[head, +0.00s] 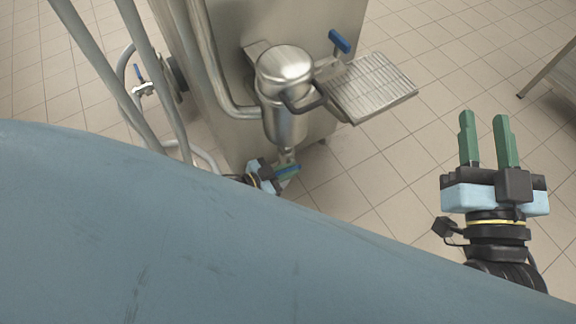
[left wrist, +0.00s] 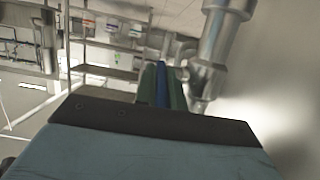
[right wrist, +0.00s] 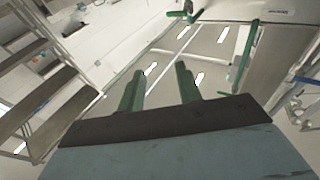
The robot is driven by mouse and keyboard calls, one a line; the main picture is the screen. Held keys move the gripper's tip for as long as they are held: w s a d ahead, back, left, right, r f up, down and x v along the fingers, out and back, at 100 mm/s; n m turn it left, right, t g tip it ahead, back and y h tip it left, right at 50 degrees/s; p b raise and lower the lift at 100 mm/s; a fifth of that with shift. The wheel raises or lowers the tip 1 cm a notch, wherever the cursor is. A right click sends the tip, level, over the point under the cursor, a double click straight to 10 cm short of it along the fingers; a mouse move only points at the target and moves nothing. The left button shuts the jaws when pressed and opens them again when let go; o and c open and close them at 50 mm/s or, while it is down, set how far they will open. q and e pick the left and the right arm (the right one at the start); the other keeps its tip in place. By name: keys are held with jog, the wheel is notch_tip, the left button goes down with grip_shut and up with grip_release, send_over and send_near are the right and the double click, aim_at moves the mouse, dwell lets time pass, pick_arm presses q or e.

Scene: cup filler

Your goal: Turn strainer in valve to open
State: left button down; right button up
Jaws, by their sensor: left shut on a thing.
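The steel strainer (head: 285,75), a domed cylinder with a dark handle, is fixed to the side of the steel machine. Below its bottom pipe is the strainer-in valve, with a blue lever (head: 288,170). My left gripper (head: 280,174) is at this valve, partly hidden by the large blue-grey surface in front. In the left wrist view the blue lever (left wrist: 163,78) lies between the green fingers, which are shut on it, beside the steel valve pipe (left wrist: 205,80). The lever's exact angle is hard to tell. My right gripper (head: 484,125) is open and empty, away from the machine at the right.
A grated drip tray (head: 370,85) juts from the machine (head: 225,90), with another blue lever (head: 339,41) above it. A small valve (head: 143,88) sits on tubing at the left. The tiled floor (head: 400,160) around my right gripper is clear.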

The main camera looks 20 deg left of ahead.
pick_arm(q)
jog(key=shift+r+p, duration=0.2)
jog(key=shift+p, duration=0.35)
jog(key=shift+r+g+y+p, duration=0.1)
jog(key=shift+g+y+p, duration=0.4)
jog(key=shift+p, duration=0.35)
jog(key=shift+w+g+y+p, duration=0.1)
jog(key=shift+g+y+p, duration=0.25)
jog(key=shift+p, duration=0.45)
jog(key=shift+r+g+p, duration=0.15)
jog(key=shift+g+p, duration=0.2)
jog(key=shift+p, duration=0.35)
jog(key=shift+y+p, duration=0.25)
jog(key=shift+p, duration=0.1)
jog(key=shift+d+g+p, duration=0.1)
jog(key=shift+g+p, duration=0.2)
jog(key=shift+p, duration=0.05)
pick_arm(e)
jog(key=s+d+f+g+h, duration=0.3)
jog(key=s+f+g, duration=0.3)
jog(key=f, duration=0.5)
jog(key=s+d+f+m+g+h, duration=0.1)
jog(key=s+d+f+g, duration=0.4)
jog(key=f+g, duration=0.5)
jog(key=shift+s+d+f+h, duration=0.3)
jog(key=shift+s+f+h, duration=0.35)
jog(key=shift+h, duration=0.25)
